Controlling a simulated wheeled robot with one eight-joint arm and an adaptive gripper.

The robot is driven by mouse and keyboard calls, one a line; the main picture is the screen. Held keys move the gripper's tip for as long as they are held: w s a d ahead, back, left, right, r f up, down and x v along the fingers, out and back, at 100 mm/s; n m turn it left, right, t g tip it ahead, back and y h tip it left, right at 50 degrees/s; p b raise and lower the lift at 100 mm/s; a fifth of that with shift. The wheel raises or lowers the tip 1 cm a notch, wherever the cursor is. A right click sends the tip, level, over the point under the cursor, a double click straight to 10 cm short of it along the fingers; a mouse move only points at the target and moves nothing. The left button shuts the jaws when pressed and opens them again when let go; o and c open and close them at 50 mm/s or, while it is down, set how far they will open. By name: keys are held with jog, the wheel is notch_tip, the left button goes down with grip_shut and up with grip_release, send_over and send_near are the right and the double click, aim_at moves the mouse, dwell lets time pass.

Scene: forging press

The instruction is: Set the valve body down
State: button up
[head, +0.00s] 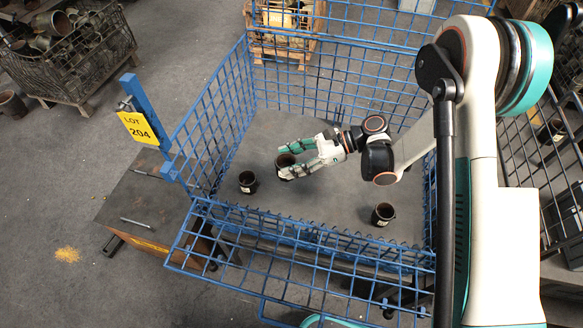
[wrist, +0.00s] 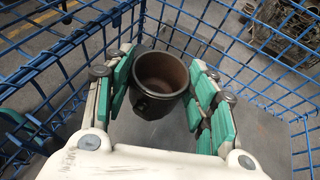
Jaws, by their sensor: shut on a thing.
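My gripper (head: 290,160) is shut on a dark, cup-shaped valve body (head: 285,161) inside the blue wire cage (head: 205,122). In the wrist view the valve body (wrist: 160,84) sits between the green-padded fingers (wrist: 164,100), its round open mouth facing up toward the camera. Its underside is hidden, and I cannot tell whether it touches the cage's grey floor (head: 320,215). A similar valve body (head: 247,182) stands on the floor to the left of my gripper. Another (head: 383,214) stands to the right, near the front side.
The cage's mesh walls rise around my gripper, and its front panel (head: 300,245) lies lower. Bare floor shows behind and between the parts. A yellow "LOT 204" sign (head: 138,129) stands at the left, by a brown bench (head: 150,205). Other bins (head: 75,60) stand beyond.

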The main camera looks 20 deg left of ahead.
notch_tip(320, 180, up, 8)
jog(key=p, duration=0.2)
jog(key=shift+f, duration=0.2)
